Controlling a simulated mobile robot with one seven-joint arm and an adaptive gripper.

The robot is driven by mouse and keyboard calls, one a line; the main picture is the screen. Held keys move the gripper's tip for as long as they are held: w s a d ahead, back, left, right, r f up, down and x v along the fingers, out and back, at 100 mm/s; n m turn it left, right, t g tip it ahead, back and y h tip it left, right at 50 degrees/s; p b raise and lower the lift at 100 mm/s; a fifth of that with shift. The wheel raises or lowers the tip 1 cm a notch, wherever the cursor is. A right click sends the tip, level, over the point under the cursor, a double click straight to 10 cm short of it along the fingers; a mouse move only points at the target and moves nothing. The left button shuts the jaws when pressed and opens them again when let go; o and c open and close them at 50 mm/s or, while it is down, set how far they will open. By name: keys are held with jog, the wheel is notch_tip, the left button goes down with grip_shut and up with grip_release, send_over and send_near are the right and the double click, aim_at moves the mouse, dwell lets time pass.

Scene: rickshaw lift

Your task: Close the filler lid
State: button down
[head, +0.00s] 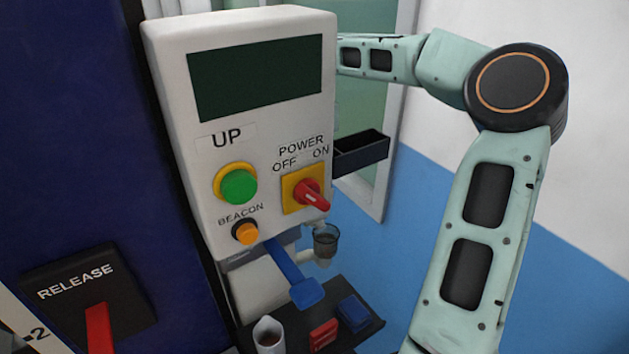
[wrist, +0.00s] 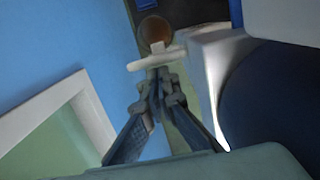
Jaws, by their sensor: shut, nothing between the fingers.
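In the head view, a small clear cup with dark contents (head: 325,241) sits at the lower right of the white control box (head: 232,140), by white pipework. In the wrist view, a round brownish opening (wrist: 154,31) shows at the top, probably this cup. A thin pale piece (wrist: 143,65), seen nearly edge-on, lies between it and my fingertips. It may be the filler lid; its hinge and exact angle are unclear. My gripper (wrist: 158,82) is shut and empty, its tips at or very near the pale piece. The box hides my gripper in the head view.
A dark tray (head: 365,332) below holds a red block (head: 323,334), a blue block (head: 353,313) and a white cup (head: 268,334). A blue lever (head: 305,290) hangs under the box. A dark bin (head: 361,151) is on the window frame behind.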

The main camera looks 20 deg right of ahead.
jog(key=shift+s+d+f+b, duration=0.1)
jog(key=shift+s+f+b, duration=0.1)
jog(key=shift+s+b, duration=0.4)
jog(key=shift+s+r+b, duration=0.2)
jog(key=shift+b, duration=0.1)
jog(key=shift+w, duration=0.2)
jog(key=shift+w, duration=0.7)
